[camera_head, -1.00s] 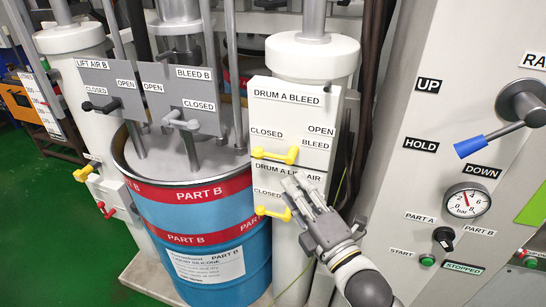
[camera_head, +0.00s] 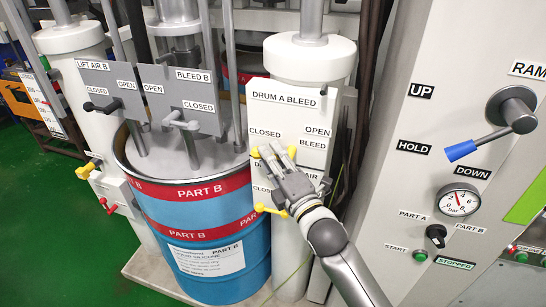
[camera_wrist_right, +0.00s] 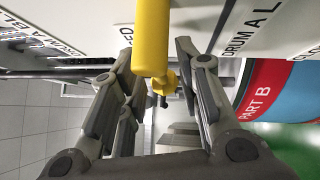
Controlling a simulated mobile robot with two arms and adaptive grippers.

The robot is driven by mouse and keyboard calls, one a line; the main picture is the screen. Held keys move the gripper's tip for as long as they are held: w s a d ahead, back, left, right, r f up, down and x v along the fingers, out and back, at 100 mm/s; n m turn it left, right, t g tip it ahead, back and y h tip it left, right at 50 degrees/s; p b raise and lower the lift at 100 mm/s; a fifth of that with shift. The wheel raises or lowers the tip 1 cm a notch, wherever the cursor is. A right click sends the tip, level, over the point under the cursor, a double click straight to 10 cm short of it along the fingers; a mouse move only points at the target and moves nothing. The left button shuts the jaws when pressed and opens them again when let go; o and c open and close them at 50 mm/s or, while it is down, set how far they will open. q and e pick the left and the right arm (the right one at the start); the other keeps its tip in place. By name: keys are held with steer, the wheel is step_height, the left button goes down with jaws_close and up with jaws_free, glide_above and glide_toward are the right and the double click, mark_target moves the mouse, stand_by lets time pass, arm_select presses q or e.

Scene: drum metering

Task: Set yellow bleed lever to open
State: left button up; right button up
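The yellow bleed lever (camera_head: 255,153) is on the white panel labelled DRUM A BLEED. It lies about level, just under the CLOSED label, with the OPEN label to its right. My right gripper (camera_head: 272,156) is in front of it and hides its middle. In the right wrist view a yellow lever bar (camera_wrist_right: 151,38) stands between the two fingers of my right gripper (camera_wrist_right: 157,62). The fingers are apart, with a visible gap on either side of the bar. My left gripper is not in view.
A second yellow lever (camera_head: 271,211) sits just below, close to my right gripper. The PART B drum (camera_head: 205,215) stands to the left. A blue-tipped lever (camera_head: 462,150) and a gauge (camera_head: 459,201) are on the cabinet to the right.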

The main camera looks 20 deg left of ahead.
steer(key=shift+s+d, duration=0.1)
jaws_close()
stand_by(0.3)
